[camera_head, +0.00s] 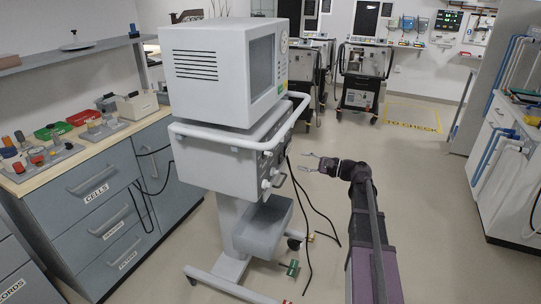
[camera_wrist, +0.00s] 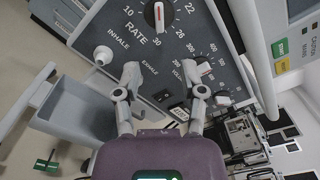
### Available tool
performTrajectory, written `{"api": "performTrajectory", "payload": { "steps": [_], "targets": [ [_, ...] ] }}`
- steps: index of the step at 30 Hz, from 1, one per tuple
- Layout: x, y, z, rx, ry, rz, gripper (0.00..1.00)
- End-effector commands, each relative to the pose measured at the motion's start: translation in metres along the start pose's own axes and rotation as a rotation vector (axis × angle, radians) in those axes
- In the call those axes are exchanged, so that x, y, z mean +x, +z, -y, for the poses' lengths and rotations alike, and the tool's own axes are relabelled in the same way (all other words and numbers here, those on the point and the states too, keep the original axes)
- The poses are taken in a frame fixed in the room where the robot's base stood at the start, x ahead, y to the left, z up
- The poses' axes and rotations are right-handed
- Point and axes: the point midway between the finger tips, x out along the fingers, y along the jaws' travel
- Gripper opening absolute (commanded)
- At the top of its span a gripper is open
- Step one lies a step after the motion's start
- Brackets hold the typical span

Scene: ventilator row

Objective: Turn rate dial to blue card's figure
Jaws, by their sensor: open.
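The white ventilator (camera_head: 215,155) stands on a wheeled stand, its control panel facing right toward my gripper (camera_head: 309,170). In the wrist view, the rate dial (camera_wrist: 157,14) is a pale knob with a red pointer mark at the top edge, cut off by the frame. "RATE" is printed beside it, with 10, 22 and 30 visible around it. My gripper, also in the wrist view (camera_wrist: 160,70), is open and empty, apart from the panel, with the dial beyond its fingertips. I cannot make out a blue card in either view.
A volume knob (camera_wrist: 204,69) sits on the same panel, near the right finger. The white inhale port (camera_wrist: 103,55) juts out at left. A white rail (camera_head: 240,138) runs around the ventilator. Cables hang below.

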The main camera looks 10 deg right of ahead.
Motion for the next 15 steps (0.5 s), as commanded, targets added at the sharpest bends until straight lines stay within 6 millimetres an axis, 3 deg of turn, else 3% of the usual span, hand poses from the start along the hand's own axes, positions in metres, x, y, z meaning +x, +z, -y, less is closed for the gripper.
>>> {"api": "performTrajectory", "payload": {
  "steps": [15],
  "targets": [
    [0.071, 0.000, 0.000, 0.000, 0.002, 0.003, 0.53]
  ]
}}
